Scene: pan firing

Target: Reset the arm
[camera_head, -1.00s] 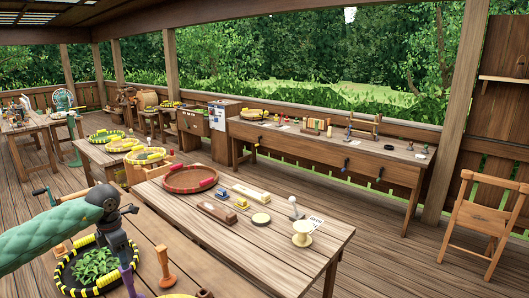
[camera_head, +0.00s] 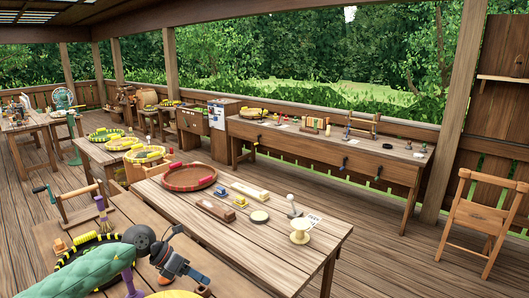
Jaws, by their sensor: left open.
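My left arm comes in from the lower left in a green quilted sleeve. Its dark wrist and left gripper (camera_head: 178,268) are low in the picture, over the near wooden table (camera_head: 130,212). The gripper is open, and I see nothing held between its fingers. A round tray with a black and yellow rim (camera_head: 62,262) lies on that table, mostly hidden behind my arm. My right gripper is not in view.
A second table (camera_head: 285,265) just beyond holds a reddish-brown round tray (camera_head: 188,187), a white cup-like stand (camera_head: 300,237) and small blocks. A long workbench (camera_head: 400,172) runs along the railing. A wooden chair (camera_head: 485,217) stands at right. Plank floor between is clear.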

